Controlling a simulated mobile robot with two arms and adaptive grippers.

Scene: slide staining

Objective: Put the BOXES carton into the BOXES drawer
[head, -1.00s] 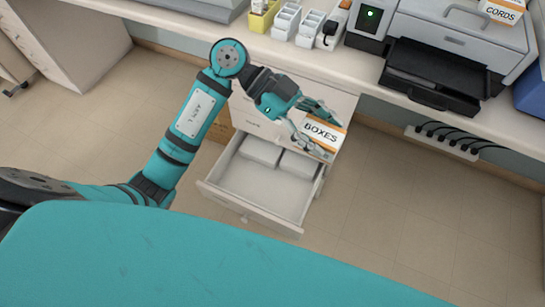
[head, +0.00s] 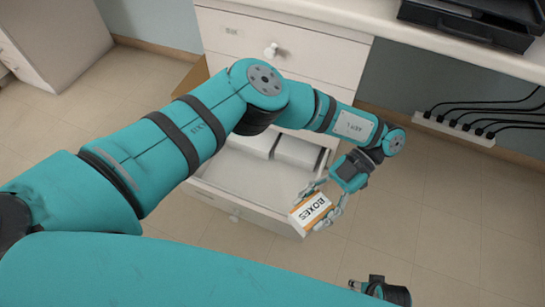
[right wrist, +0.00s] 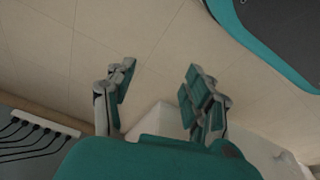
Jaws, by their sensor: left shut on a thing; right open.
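The BOXES carton (head: 310,211) is a small white and orange box with a black BOXES label. My left gripper (head: 322,203) is shut on it. In the head view the carton overlaps the front right corner of the open drawer (head: 245,180); its height above the rim is hard to tell. The drawer is white and pulled out, with clear floor inside at its front. My left arm hides part of its back and left side. My right gripper (head: 358,286) is open and empty at the bottom of the head view; its spread fingers show in the right wrist view (right wrist: 158,78).
Two white boxes (head: 298,152) lie at the back of the open drawer. A shut drawer with a round knob (head: 271,50) is above it. A black tray (head: 470,22) sits on the counter. A cable strip (head: 455,130) runs along the wall. The floor at right is clear.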

